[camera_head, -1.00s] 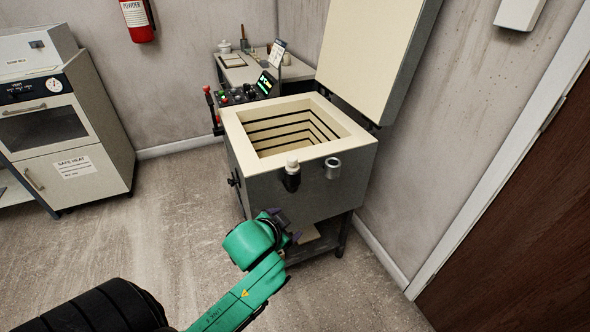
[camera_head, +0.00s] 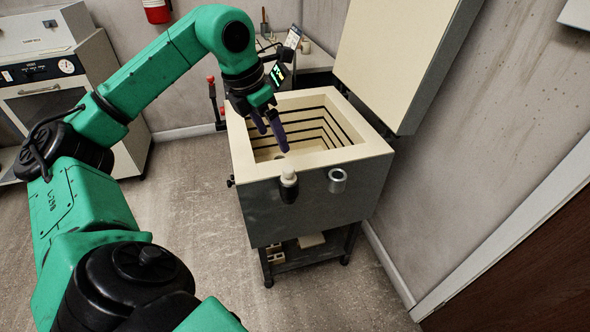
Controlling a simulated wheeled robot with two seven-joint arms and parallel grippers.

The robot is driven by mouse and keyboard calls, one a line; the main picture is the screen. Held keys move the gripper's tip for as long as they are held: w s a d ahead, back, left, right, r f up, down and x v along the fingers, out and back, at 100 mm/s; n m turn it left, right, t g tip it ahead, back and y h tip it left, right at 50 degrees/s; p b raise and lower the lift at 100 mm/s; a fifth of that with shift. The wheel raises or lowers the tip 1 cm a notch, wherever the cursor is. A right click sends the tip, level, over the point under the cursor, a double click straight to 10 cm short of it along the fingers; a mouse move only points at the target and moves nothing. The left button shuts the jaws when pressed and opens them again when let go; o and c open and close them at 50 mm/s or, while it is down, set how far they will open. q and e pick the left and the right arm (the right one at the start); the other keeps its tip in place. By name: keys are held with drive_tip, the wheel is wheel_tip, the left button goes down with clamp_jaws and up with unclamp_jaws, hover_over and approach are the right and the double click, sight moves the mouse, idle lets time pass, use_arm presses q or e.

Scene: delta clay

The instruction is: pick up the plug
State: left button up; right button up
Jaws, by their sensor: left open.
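The plug (camera_head: 289,173), a small pale knob-topped piece, sits upright in a dark holder (camera_head: 289,190) on the front face of the kiln (camera_head: 318,205). Its lower part is hidden in the holder. My left gripper (camera_head: 272,135) is open and empty, with dark purple fingers pointing down over the left side of the kiln's opening. It is above and slightly left of the plug, apart from it. My right gripper is not in view.
A short metal tube (camera_head: 337,180) sticks out of the kiln front to the right of the plug. The kiln lid (camera_head: 400,60) stands open behind. A bench (camera_head: 310,78) with a lit control panel is at the back. An oven cabinet (camera_head: 55,85) stands at left.

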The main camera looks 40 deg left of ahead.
sight(288, 169)
use_arm(q)
drive_tip(key=x, duration=1.4)
drive_tip(key=shift+d, duration=0.25)
clamp_jaws()
